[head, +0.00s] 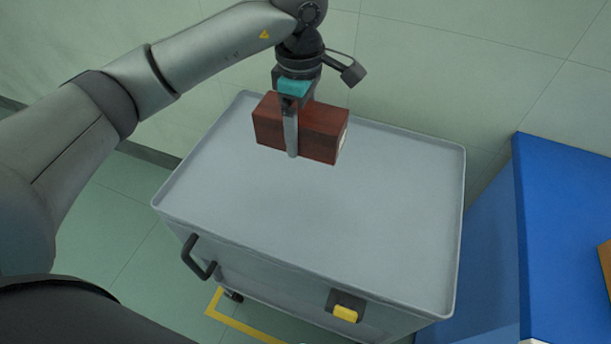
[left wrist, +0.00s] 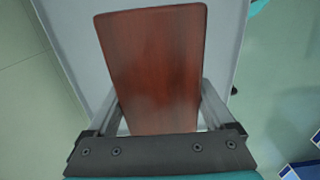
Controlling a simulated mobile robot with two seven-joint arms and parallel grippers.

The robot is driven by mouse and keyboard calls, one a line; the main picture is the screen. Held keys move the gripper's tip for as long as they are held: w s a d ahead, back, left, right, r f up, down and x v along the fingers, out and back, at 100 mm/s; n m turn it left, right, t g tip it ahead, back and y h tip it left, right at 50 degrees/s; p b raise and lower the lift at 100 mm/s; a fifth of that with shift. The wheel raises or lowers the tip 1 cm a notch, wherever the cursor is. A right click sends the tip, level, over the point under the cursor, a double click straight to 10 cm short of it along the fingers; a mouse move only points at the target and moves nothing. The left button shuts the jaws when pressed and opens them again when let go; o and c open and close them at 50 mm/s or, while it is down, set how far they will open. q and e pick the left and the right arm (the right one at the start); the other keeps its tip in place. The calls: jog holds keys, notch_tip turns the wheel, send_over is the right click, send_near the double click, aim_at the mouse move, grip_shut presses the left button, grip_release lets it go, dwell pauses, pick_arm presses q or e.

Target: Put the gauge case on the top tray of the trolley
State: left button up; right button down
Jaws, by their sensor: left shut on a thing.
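The gauge case is a reddish-brown box (head: 320,134) with a pale patch on its right end. My left gripper (head: 291,150) is shut on it, with a finger down its near side. The case is over the back part of the trolley's grey top tray (head: 330,210); I cannot tell whether it touches the surface. In the left wrist view the case (left wrist: 155,65) lies between the two fingers (left wrist: 160,110), with the tray behind it. My right gripper is not in view.
The rest of the tray is empty and has a raised rim. The trolley has a dark handle (head: 197,258) and a yellow latch (head: 345,313) on its front. A blue bench or cabinet (head: 560,220) stands close at the right. A wall is behind.

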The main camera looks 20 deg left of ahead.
pick_arm(q)
jog(key=b, duration=0.1)
send_over(302, 185)
notch_tip(302, 185, down, 8)
jog(key=shift+s+f, duration=0.1)
jog(key=shift+f, duration=0.95)
notch_tip(302, 185, down, 4)
jog(key=shift+r+b, duration=0.15)
jog(key=shift+b, duration=0.3)
jog(key=o, duration=1.4)
jog(key=shift+o, duration=0.4)
